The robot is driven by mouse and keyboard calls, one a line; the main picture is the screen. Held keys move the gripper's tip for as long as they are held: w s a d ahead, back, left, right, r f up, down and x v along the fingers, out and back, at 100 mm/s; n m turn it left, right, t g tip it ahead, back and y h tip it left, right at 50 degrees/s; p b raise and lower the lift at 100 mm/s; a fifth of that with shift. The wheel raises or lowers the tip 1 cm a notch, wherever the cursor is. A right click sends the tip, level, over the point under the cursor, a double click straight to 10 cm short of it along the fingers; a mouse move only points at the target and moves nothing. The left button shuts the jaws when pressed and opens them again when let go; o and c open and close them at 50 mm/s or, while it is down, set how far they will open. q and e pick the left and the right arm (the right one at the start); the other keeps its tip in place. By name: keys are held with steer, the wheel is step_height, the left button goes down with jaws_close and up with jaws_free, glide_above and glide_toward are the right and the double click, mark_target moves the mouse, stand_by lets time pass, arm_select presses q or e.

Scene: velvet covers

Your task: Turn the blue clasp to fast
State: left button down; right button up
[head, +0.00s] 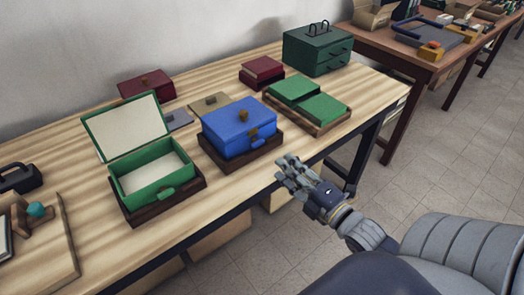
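A blue box (238,133) with its lid shut sits on a dark brown base near the middle of the wooden table. A small blue tab-like clasp (258,143) is on its front face, and a brown knob (244,116) is on its lid. Which way the clasp is turned is too small to tell. My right gripper (284,172) is in front of the table's edge, to the right of and below the blue box, apart from it. Its fingers look spread and empty. My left gripper is not in view.
A green box (152,181) with its lid raised stands left of the blue box. Green covered blocks in a wooden tray (312,122) lie to its right. Maroon boxes (146,84) and a dark green drawer case (317,48) stand behind. Floor on the right is clear.

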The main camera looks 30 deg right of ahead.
mark_target(259, 145)
steer(key=w, duration=0.7)
steer(key=w+a, duration=0.1)
steer(key=w, duration=0.2)
steer(key=shift+w+r+p, duration=0.15)
steer(key=shift+w+p, duration=0.25)
jaws_close()
